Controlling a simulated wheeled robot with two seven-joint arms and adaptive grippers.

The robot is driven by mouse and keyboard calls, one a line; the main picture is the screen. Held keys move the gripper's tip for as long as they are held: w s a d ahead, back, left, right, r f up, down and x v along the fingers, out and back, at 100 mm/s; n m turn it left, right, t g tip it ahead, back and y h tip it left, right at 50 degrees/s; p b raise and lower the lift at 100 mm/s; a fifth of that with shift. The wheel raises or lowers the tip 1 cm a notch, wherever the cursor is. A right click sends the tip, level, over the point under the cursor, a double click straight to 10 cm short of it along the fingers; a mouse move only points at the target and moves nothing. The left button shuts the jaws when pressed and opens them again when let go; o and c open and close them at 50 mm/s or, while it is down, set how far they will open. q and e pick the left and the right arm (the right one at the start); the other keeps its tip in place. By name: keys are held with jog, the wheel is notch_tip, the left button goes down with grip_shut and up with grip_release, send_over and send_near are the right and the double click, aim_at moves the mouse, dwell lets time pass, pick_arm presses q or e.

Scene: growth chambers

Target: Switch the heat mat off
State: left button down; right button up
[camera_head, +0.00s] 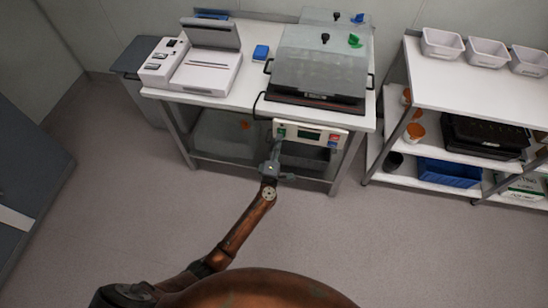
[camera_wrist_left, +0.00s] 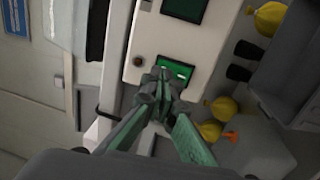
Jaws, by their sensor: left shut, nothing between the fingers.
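The heat mat (camera_head: 312,101) is a dark slab under a clear-lidded propagator on the bench. Its white control box (camera_head: 297,126) is fixed at the bench's front edge, with a dark green display (camera_head: 309,134) in the middle and a green switch at its left end. In the left wrist view the green switch (camera_wrist_left: 178,69) looks bright, with pale marks, and is partly covered by my fingertips. My left gripper (camera_head: 278,146) is shut and empty, its tips (camera_wrist_left: 161,82) right at the switch. I cannot tell whether they touch it. My right gripper is not in view.
A black cable (camera_head: 256,106) hangs at the mat's left. A shelf rack (camera_head: 470,95) with trays stands at the right. The floor in front is clear.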

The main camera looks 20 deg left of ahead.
pick_arm(q)
jog(key=s+r+p, duration=0.2)
jog(key=s+p, duration=0.1)
jog(key=s, duration=0.9)
jog(key=shift+s+d+p, duration=0.15)
jog(key=shift+d+p, duration=0.15)
jog(key=shift+d, duration=0.05)
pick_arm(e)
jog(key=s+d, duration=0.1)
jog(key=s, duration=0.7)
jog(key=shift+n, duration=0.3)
pick_arm(q)
jog(key=shift+f, duration=0.15)
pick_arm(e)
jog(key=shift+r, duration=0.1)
